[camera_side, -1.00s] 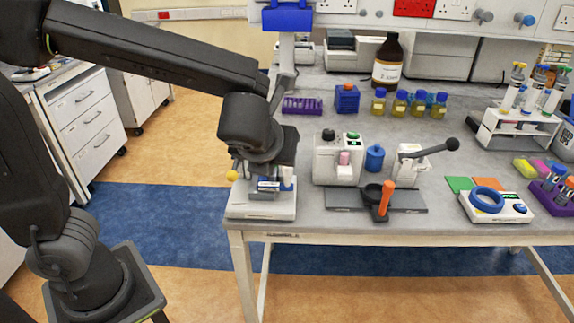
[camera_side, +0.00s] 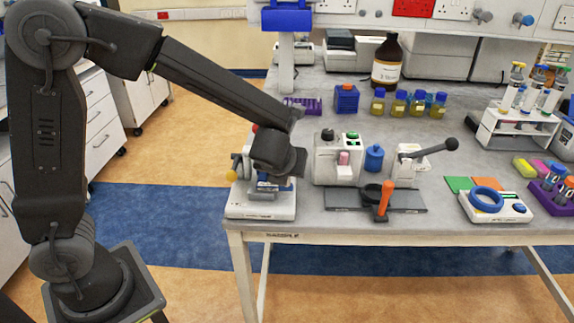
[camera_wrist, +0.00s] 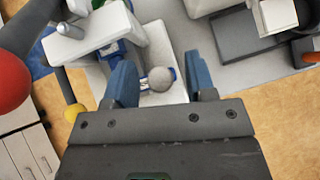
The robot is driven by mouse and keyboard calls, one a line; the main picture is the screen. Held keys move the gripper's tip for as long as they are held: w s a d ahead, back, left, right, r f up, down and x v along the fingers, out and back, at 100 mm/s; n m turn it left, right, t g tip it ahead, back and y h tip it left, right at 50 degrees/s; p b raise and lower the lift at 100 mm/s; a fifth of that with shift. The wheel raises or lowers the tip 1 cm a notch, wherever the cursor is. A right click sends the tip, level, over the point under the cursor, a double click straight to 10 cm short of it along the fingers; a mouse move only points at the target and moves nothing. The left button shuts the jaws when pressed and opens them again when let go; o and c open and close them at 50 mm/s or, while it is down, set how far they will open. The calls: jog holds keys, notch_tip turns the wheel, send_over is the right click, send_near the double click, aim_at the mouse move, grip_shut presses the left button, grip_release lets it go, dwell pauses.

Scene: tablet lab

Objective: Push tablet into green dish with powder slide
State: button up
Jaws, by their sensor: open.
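My gripper (camera_wrist: 162,84) is open, with its two blue fingers on either side of a grey round knob (camera_wrist: 160,79) on the white press-like device (camera_wrist: 172,98). I cannot tell whether the fingers touch the knob. In the side view my gripper (camera_side: 272,182) is low over the same device (camera_side: 260,212) at the table's left end, partly hidden by my wrist. The knob may belong to the powder slide; this is not certain. I cannot make out the tablet.
A red ball (camera_wrist: 10,80) and a yellow ball (camera_wrist: 73,113) stick out close to my gripper's left. A white unit (camera_side: 338,160), a blue container (camera_side: 374,158) and a dark plate with an orange handle (camera_side: 385,198) stand to the right. The table's front edge is close.

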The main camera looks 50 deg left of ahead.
jog(key=shift+c, duration=0.5)
grip_shut()
